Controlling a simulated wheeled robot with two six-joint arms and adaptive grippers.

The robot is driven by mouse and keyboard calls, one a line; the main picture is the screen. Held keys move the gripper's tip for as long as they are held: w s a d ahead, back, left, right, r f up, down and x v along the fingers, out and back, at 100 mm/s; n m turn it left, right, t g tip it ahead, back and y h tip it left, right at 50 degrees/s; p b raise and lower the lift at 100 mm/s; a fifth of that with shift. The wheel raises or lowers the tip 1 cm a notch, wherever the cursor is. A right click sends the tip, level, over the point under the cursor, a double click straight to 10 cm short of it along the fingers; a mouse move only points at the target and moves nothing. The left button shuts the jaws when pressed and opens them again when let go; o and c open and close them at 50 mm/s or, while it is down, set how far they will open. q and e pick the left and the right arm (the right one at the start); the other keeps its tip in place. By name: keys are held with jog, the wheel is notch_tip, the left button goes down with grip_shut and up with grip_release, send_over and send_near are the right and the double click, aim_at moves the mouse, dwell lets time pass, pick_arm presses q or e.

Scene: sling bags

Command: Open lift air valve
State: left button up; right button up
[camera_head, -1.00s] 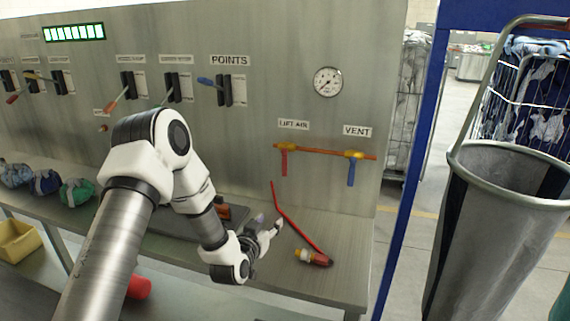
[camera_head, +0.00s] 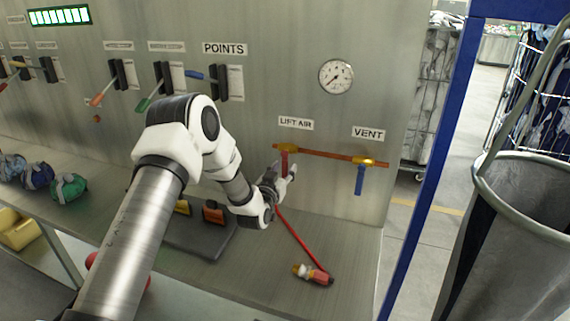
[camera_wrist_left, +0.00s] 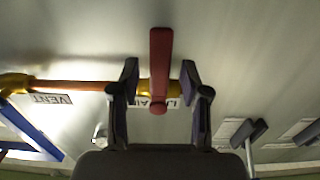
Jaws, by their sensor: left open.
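The lift air valve has a red handle (camera_head: 284,160) hanging straight down from a yellow body on a copper pipe, below the LIFT AIR label (camera_head: 296,123). My left gripper (camera_head: 286,178) is at the lower end of this handle. In the left wrist view the red handle (camera_wrist_left: 160,70) stands between the two spread fingers of the gripper (camera_wrist_left: 160,85), with a gap on each side. The gripper is open. The yellow valve body (camera_wrist_left: 146,89) is partly hidden behind the handle. My right gripper is not in view.
The VENT valve with a blue handle (camera_head: 360,180) is to the right on the same pipe. A round gauge (camera_head: 336,77) is above. A red hose (camera_head: 298,238) with a fitting lies on the bench (camera_head: 345,255). Levers line the panel at left.

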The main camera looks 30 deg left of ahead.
pick_arm(q)
jog(key=shift+w+a+f, duration=0.15)
jog(key=shift+w+f, duration=0.05)
jog(key=shift+w, duration=0.3)
jog(key=shift+w+a+f, duration=0.1)
jog(key=shift+w+f, duration=0.05)
jog(key=shift+w, duration=0.3)
jog(key=shift+s+d+r, duration=0.15)
jog(key=shift+s+r, duration=0.15)
jog(key=shift+c, duration=0.4)
jog(key=shift+s, duration=0.15)
grip_shut()
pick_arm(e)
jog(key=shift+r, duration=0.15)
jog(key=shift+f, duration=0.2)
